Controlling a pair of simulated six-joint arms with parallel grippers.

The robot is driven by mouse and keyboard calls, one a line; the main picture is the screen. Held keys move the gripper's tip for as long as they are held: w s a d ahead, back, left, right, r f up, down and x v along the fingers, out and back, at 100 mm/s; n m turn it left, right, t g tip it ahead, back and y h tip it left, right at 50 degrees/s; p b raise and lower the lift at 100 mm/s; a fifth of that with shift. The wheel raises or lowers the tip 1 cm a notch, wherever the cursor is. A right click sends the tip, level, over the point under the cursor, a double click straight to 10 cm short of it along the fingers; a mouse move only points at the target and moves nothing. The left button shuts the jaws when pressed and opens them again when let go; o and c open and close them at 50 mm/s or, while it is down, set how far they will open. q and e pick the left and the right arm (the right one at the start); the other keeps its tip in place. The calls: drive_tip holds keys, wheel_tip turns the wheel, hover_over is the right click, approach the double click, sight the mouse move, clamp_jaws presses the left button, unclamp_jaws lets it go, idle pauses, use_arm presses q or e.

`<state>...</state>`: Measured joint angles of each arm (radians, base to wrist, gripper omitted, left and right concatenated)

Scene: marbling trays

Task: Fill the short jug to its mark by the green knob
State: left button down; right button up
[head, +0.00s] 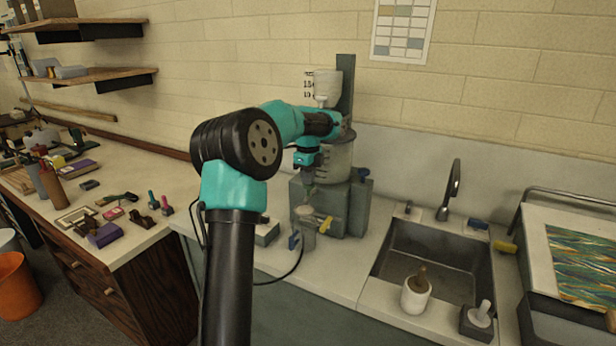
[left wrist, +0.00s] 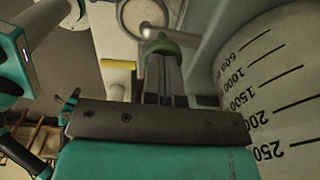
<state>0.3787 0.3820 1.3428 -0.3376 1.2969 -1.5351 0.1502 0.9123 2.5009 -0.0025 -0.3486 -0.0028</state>
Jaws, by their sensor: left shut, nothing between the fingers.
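My left gripper (head: 308,184) is shut and empty in front of the dispenser (head: 355,205), below its graduated tank (head: 338,160). In the left wrist view its closed fingers (left wrist: 168,72) point at the green knob (left wrist: 164,46), which sits right at the fingertips; I cannot tell whether they touch it. In the head view the green knob is not clearly visible behind the gripper. A small clear jug (head: 307,238) stands below the gripper at the dispenser's front; its mark and level are too small to read. My right gripper is not in view.
A yellow knob (head: 325,224) is close by the jug, and also shows in the left wrist view (left wrist: 118,68). A sink (head: 400,240) and a white pot (head: 415,298) are to the right. The counter in front is mostly clear.

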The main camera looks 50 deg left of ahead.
use_arm(q)
drive_tip(key=shift+f, duration=1.3)
drive_tip(key=shift+d+f, duration=0.1)
drive_tip(key=shift+f, duration=0.1)
idle(6.5)
